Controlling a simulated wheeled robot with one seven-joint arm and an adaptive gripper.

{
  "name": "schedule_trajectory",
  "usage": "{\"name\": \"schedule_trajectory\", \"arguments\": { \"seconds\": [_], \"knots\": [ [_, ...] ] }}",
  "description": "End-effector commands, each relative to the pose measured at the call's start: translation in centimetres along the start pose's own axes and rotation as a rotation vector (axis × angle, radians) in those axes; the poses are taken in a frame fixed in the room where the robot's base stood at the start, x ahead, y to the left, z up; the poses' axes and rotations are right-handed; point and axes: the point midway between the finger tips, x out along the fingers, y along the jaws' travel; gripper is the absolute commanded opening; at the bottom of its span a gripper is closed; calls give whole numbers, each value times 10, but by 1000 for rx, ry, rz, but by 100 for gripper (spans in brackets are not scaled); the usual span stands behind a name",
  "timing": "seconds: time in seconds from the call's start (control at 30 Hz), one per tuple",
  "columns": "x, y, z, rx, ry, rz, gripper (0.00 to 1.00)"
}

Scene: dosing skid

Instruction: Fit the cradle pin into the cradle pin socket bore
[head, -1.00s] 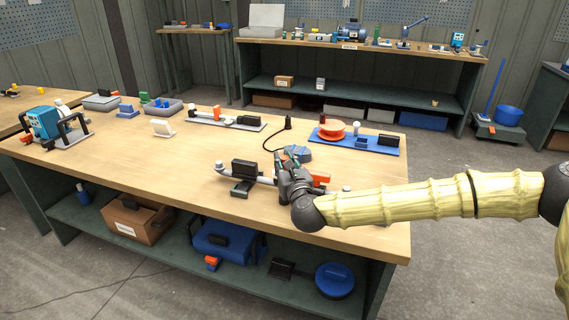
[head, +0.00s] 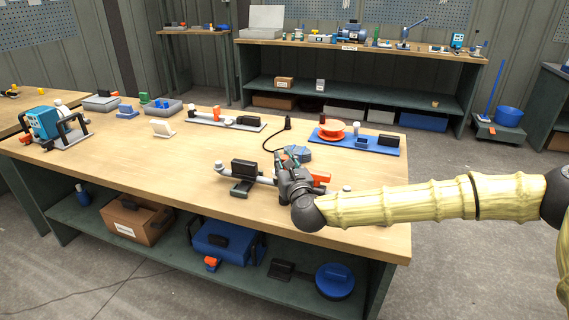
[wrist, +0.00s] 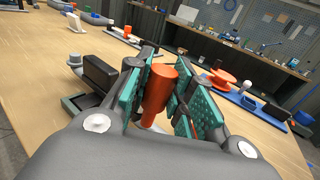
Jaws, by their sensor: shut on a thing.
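The pin stands between the two teal finger pads, slightly tilted in the wrist view. In the head view my gripper (head: 287,172) is low over the front right of the workbench, at a fixture with a grey bar (head: 264,181) and a black block (head: 243,169). The gripper hides the pin there. I cannot see the socket bore or tell whether the pin's lower end touches anything.
An orange block (head: 321,176) sits just right of the gripper. Behind are a blue-grey device (head: 297,153) with a black cable and a blue plate (head: 345,144) bearing an orange disc (head: 331,131). The bench's front left (head: 150,165) is clear.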

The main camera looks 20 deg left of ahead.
Motion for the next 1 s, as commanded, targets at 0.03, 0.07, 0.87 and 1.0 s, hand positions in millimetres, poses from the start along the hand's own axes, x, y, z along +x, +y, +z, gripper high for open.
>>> {"name": "schedule_trajectory", "arguments": {
  "seconds": [0.03,0.07,0.87,1.0],
  "knots": [
    [0,0,0,0,0,0,3],
    [0,0,0,0,0,0,3],
    [0,0,-11,1,0,0,3],
    [0,0,-14,1,0,0,3]
  ]
}}
